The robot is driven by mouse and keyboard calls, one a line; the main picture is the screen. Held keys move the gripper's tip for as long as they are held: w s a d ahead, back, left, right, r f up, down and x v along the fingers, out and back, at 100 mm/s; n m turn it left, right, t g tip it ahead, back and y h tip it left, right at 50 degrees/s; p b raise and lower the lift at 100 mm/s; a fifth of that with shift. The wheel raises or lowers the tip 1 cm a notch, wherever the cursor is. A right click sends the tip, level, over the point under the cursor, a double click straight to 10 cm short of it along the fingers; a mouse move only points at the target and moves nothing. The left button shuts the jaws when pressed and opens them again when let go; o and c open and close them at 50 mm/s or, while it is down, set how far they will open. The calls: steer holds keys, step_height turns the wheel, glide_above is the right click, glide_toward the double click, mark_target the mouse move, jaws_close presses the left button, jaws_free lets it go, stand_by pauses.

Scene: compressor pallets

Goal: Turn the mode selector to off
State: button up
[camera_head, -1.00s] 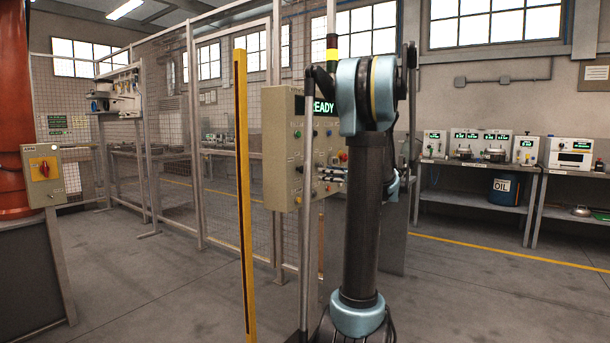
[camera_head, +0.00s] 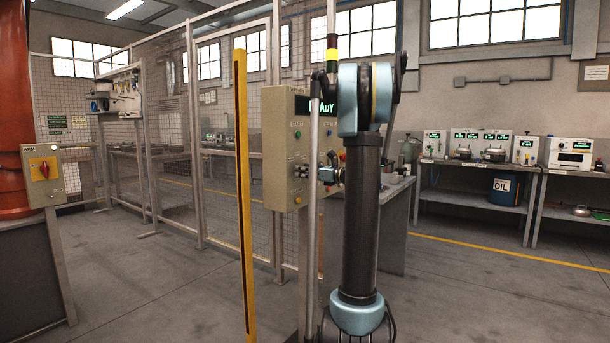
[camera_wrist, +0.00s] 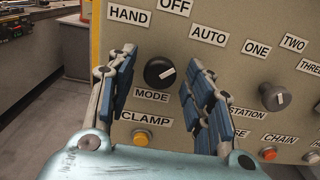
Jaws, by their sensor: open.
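The mode selector (camera_wrist: 160,72) is a round black knob on the beige panel (camera_wrist: 255,25), above the MODE label. Its white mark points up and right, on the AUTO side. The HAND, OFF and AUTO labels sit around its upper side. My gripper (camera_wrist: 162,60) is open, with one blue-padded finger to the left of the knob and one to the right. I see a gap between each finger and the knob; their depth relative to it is hard to tell. In the head view my gripper (camera_head: 330,172) is at the panel's front, partly behind my arm.
A second selector (camera_wrist: 273,96), labelled STATION, is to the right. An orange CLAMP button (camera_wrist: 141,137) lies below the knob, and a CHAIN button (camera_wrist: 268,153) is lower right. A yellow post (camera_head: 242,190) stands left of the panel (camera_head: 284,150) in the head view.

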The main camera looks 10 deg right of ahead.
steer(key=c, duration=1)
steer(key=shift+c, duration=0.2)
steer(key=shift+d+n, duration=0.1)
steer(key=shift+n, duration=4.2)
steer(key=o, duration=1)
